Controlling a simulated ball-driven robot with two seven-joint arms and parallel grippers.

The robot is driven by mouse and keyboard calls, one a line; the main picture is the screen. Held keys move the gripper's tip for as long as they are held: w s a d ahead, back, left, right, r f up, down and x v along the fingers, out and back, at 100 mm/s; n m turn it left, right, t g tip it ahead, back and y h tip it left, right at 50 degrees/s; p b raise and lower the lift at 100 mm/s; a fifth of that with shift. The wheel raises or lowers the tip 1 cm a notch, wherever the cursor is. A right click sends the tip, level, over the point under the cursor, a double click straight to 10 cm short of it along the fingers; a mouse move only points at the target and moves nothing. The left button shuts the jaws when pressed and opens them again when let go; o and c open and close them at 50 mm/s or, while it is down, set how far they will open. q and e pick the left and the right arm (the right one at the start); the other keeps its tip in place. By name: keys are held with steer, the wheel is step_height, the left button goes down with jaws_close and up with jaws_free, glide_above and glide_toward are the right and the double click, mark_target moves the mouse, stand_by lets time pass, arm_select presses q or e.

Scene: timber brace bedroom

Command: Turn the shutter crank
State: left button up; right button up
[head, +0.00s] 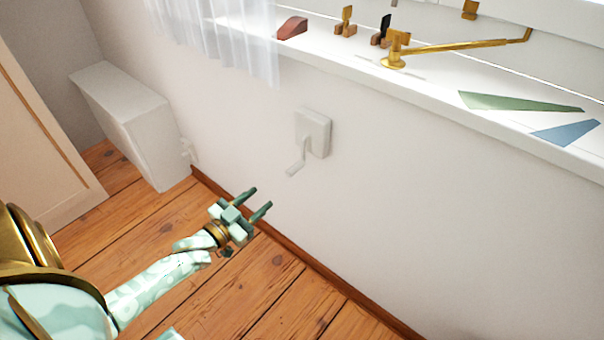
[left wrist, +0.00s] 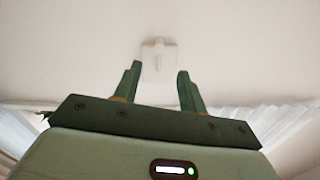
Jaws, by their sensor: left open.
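The shutter crank (head: 299,160) is a small white handle hanging down to the left from a square white wall box (head: 313,131) below the window sill. My left gripper (head: 262,199) is open and empty, below and to the left of the crank in the head view, apart from it. In the left wrist view the wall box (left wrist: 158,54) shows beyond the gap between the open fingers (left wrist: 158,84). The crank handle is small and pale there, hard to make out. My right gripper is in neither view.
The window sill (head: 440,94) above holds a brass stay (head: 450,47), a red-brown wedge (head: 291,28), a green wedge (head: 515,102) and a blue wedge (head: 567,132). A sheer curtain (head: 235,35) hangs at upper left. A white radiator (head: 130,120) stands left. The wall around the crank is clear.

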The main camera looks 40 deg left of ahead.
mark_target(298, 167)
arm_select(q)
steer(key=w+b, duration=0.2)
steer(key=w, duration=0.3)
steer(key=w+b, duration=0.2)
steer(key=w, duration=0.3)
steer(key=w+d+b, duration=0.1)
steer(key=w, duration=0.4)
steer(key=shift+w+d+b, duration=0.1)
steer(key=shift+w+b, duration=0.05)
steer(key=shift+b, duration=0.25)
steer(key=shift+w, duration=0.3)
steer(key=shift+r, duration=0.1)
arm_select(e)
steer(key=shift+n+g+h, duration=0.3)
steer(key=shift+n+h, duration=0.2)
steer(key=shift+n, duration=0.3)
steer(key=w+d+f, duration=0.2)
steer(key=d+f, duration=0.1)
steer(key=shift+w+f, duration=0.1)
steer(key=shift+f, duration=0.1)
arm_select(q)
jaws_close()
